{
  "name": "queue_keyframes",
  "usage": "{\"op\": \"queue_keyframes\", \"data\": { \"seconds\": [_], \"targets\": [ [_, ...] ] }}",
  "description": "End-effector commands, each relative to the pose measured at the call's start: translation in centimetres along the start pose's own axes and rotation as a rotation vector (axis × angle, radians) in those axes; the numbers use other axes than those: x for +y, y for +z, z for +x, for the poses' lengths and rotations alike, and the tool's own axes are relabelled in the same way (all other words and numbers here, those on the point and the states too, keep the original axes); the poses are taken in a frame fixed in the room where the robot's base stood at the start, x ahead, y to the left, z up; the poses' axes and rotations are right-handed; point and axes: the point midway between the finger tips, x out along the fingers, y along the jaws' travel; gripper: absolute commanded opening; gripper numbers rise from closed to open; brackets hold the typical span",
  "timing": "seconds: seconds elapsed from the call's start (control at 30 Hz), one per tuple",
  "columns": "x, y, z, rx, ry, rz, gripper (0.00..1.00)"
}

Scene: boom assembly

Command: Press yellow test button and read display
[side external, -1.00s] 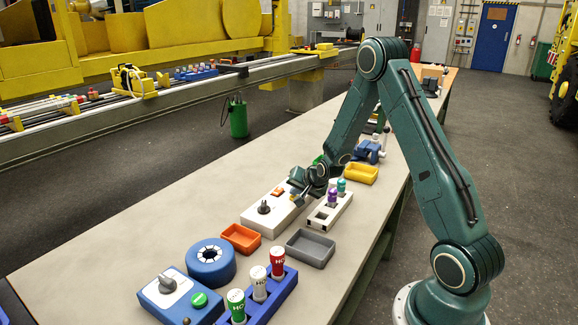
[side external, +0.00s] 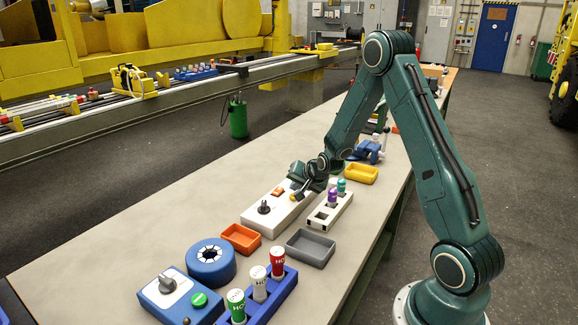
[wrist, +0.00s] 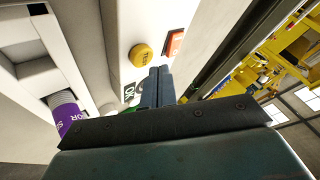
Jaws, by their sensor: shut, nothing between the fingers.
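The white tester box (side external: 270,220) stands on the bench with a black knob and an orange switch (side external: 277,191). Its round yellow TEST button (wrist: 141,52) shows clear in the wrist view, beside the orange switch (wrist: 174,43). My gripper (wrist: 155,86) is shut and empty, over the box's face. In that picture its fingertips lie just below the yellow button, apart from it. A small "OK" label (wrist: 129,91) shows beside the fingertips. The fingers partly hide the face around it. I cannot make out a display reading.
A white rack (side external: 331,211) with purple and teal capped pieces stands close right of the box. An orange tray (side external: 240,238), a grey tray (side external: 310,247) and a yellow tray (side external: 361,174) are nearby. The bench's left side is clear.

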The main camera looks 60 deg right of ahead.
Motion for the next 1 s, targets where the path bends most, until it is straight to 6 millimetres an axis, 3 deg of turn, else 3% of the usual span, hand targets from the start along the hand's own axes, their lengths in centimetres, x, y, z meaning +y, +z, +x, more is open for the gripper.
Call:
{"op": "queue_keyframes", "data": {
  "seconds": [0.7,1.0],
  "targets": [
    [-2.3,-2.4,-3.1,0.003,-0.002,0.0,0.0],
    [-2.5,-2.5,-3.5,0.0,0.0,0.0,0.0]
  ]
}}
